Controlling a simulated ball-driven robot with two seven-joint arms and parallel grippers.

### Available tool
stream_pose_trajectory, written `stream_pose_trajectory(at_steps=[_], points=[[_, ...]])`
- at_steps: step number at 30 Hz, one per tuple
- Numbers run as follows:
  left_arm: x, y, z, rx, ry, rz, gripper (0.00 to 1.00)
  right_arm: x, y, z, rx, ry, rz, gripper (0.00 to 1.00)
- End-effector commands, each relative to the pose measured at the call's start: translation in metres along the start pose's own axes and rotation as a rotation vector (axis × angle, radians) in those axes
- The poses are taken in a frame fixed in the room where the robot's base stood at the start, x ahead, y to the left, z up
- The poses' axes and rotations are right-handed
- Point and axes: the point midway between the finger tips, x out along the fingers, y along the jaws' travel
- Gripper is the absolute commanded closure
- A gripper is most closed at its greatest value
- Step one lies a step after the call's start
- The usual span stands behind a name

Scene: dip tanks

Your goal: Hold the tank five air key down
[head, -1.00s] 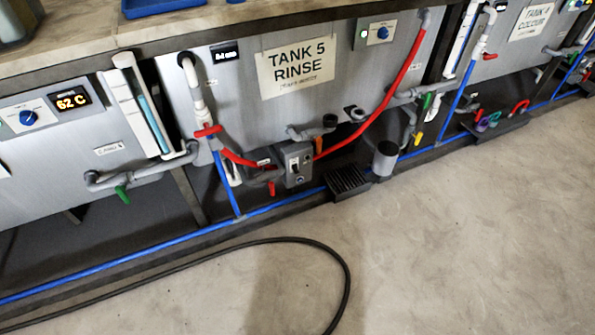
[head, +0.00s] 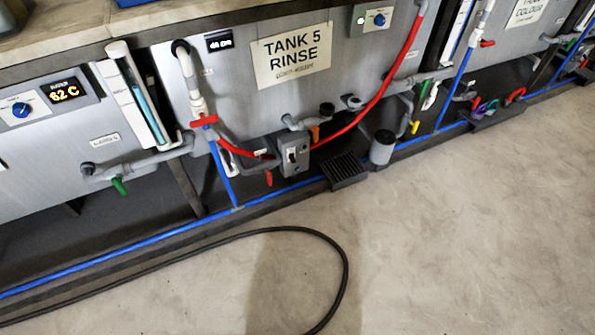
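Tank five (head: 225,90) is a grey tank front with a white sign (head: 291,55) reading "TANK 5 RINSE". Below the sign, a small grey control box (head: 292,155) is fixed low on the front, with a dark switch or key and small round parts on its face. I cannot tell which of these is the air key. A red hose (head: 385,88) runs down from the upper right to beside the box. Neither of my grippers shows in the head view.
A black hose (head: 345,270) loops across the concrete floor (head: 460,230) in front. A black slotted tray (head: 346,171) and a grey cup (head: 382,148) stand at the tank's foot. A blue pipe (head: 120,248) runs low along the tanks. The floor at right is clear.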

Motion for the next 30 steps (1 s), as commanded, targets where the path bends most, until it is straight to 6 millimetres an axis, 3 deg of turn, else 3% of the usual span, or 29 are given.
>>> stream_pose_trajectory(at_steps=[1,6,30], points=[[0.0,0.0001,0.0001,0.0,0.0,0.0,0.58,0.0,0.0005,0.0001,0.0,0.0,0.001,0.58],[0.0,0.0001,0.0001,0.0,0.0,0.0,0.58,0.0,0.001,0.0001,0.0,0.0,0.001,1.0],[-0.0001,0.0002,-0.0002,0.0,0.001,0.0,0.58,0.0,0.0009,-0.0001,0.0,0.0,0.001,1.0]])
